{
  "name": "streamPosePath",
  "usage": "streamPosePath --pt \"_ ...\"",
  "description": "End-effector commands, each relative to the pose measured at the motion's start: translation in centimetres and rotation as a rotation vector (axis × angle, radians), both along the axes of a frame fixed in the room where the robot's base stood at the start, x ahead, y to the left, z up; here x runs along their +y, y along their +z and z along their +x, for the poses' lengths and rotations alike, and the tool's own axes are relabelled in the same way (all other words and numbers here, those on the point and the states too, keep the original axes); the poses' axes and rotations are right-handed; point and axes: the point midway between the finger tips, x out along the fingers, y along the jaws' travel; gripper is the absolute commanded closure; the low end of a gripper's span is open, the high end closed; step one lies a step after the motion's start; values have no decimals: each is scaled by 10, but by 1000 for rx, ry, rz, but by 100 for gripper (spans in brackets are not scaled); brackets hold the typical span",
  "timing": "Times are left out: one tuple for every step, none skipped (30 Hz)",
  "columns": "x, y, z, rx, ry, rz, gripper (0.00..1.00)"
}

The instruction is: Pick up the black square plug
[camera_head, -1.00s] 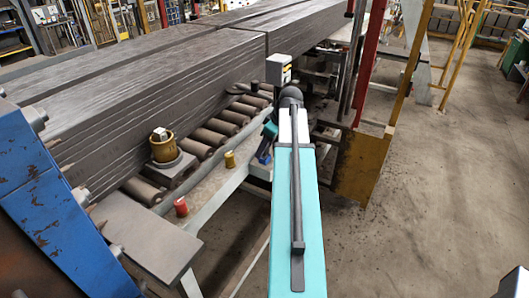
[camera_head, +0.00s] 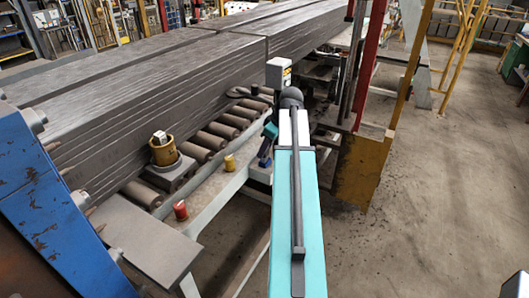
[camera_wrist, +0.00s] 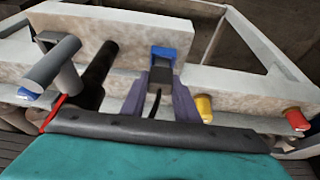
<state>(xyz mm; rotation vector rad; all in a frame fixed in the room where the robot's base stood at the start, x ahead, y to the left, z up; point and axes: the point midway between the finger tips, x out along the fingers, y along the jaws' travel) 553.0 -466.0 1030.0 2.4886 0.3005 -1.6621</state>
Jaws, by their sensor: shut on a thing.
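My gripper (camera_wrist: 161,84) shows in the wrist view as two purple-grey fingers, one on each side of a small dark, square-looking plug (camera_wrist: 162,72). The fingers are shut on it. A blue part (camera_wrist: 163,52) shows at its far end, and a thin black cable-like strand shows between the fingers below it. The finger sides hide part of the plug. In the head view my arm covers much of this spot, and I cannot make out the plug there. I cannot tell whether it touches the pale beam behind it.
A yellow knob (camera_wrist: 204,108) and a red knob (camera_wrist: 296,118) sit on the pale rail to the right; they also show in the head view as yellow (camera_head: 230,162) and red (camera_head: 180,209). A brass cylinder (camera_head: 163,153) stands near the rollers (camera_head: 212,140). Open floor (camera_head: 440,200) lies right.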

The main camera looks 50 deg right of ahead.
Motion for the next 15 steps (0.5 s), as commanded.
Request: streamPosePath --pt "-1 2 0 -1 0 -1 98" --pt "-1 3 0 -1 0 -1 98" --pt "-1 6 0 -1 1 -1 98" --pt "0 8 0 0 1 -1 98" --pt "-1 10 0 0 1 -1 98" --pt "-1 13 0 -1 0 -1 98" --pt "-1 15 0 -1 0 -1 98" --pt "-1 17 0 -1 0 -1 98" --pt "-1 20 0 -1 0 -1 98" --pt "-1 22 0 -1 0 -1 98" --pt "-1 24 0 -1 0 -1 98" --pt "-1 27 0 0 0 -1 98" --pt "1 25 -6 0 -2 0 98" --pt "2 25 -10 0 -2 0 98" --pt "3 26 -14 0 -2 0 98"
